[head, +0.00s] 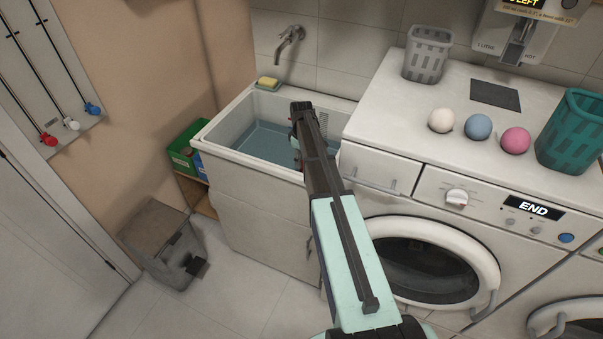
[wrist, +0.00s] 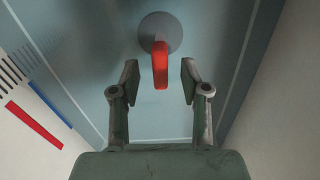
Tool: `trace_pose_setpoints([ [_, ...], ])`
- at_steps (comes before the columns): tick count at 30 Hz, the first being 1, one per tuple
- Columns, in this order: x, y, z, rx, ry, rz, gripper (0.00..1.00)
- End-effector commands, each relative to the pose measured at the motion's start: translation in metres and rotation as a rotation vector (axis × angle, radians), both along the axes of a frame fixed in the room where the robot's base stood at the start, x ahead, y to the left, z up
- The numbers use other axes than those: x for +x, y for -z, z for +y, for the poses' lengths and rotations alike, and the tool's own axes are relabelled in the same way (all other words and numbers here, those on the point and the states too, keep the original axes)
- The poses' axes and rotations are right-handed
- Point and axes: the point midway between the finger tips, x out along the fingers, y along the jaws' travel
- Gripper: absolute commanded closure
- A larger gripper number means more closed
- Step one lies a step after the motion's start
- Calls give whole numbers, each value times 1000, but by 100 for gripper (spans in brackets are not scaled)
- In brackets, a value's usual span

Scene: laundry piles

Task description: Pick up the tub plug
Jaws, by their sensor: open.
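The tub plug (wrist: 161,32) shows in the wrist view as a grey round disc with a red upright handle (wrist: 160,66). It is at the bottom of the tub (head: 235,122), under bluish water. My gripper (wrist: 159,77) is open, its two fingers one on each side of the red handle in the picture, with gaps on both sides. I cannot tell how far above the handle the fingertips are. In the head view my arm reaches over the right part of the tub and hides the plug and most of my gripper.
A yellow sponge (head: 267,82) lies on the tub's back rim, below a wall tap (head: 290,40). A washing machine (head: 400,200) stands close on the right, with three balls and two baskets on top. A green crate (head: 184,148) and a bin (head: 163,240) are at the left.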

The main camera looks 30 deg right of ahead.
Motion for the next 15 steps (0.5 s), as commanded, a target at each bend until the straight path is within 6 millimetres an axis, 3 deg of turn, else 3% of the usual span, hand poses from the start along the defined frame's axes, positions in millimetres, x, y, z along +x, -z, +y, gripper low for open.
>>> trace_pose_setpoints([
  [4, 0, 13, 0, 1, 0, 1, 54],
  [11, 0, 15, 0, 0, 0, 0, 54],
  [15, 0, 15, 0, 0, 0, 0, 100],
])
